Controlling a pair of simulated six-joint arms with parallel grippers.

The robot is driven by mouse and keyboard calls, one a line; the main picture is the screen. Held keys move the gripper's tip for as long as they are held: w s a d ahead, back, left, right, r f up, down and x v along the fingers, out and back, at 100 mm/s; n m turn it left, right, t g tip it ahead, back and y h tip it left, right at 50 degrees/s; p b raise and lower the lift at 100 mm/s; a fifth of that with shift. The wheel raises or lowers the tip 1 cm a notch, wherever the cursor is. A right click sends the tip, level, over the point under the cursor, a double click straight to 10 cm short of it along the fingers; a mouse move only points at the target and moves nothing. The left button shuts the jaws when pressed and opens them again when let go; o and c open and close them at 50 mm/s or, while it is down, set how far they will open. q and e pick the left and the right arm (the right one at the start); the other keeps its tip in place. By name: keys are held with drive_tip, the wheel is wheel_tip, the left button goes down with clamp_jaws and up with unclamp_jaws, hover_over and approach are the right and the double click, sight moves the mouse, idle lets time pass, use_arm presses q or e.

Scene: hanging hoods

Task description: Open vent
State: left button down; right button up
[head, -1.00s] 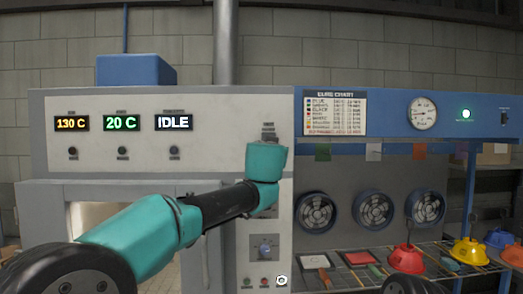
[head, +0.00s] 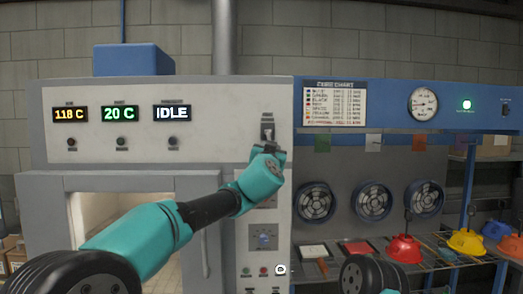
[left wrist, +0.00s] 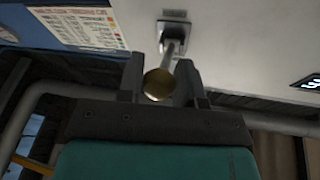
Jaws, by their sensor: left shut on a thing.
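The vent lever (head: 267,132) is a small grey lever in a dark slotted plate, high on the right side of the oven's pale front panel. In the left wrist view its shaft ends in a round brass-coloured knob (left wrist: 158,85). My left gripper (head: 268,149) is at the lever, just below its plate. In the left wrist view the gripper (left wrist: 158,90) has a finger on each side of the knob and is shut on it. My right gripper is out of view; only part of my right arm shows at the lower right.
The oven panel displays (head: 122,113) read 118 C, 20 C and IDLE. A dial (head: 263,237) and buttons sit below the lever. To the right are a cure chart (head: 334,103), several fans (head: 316,202) and a rack with coloured hoods (head: 405,249).

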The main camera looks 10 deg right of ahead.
use_arm(q)
drive_tip(key=shift+d, duration=0.1)
idle(0.4)
drive_tip(key=c, duration=0.8)
unclamp_jaws()
drive_tip(key=shift+s, duration=0.1)
drive_tip(key=v, duration=1.7)
drive_tip(key=shift+f, duration=0.2)
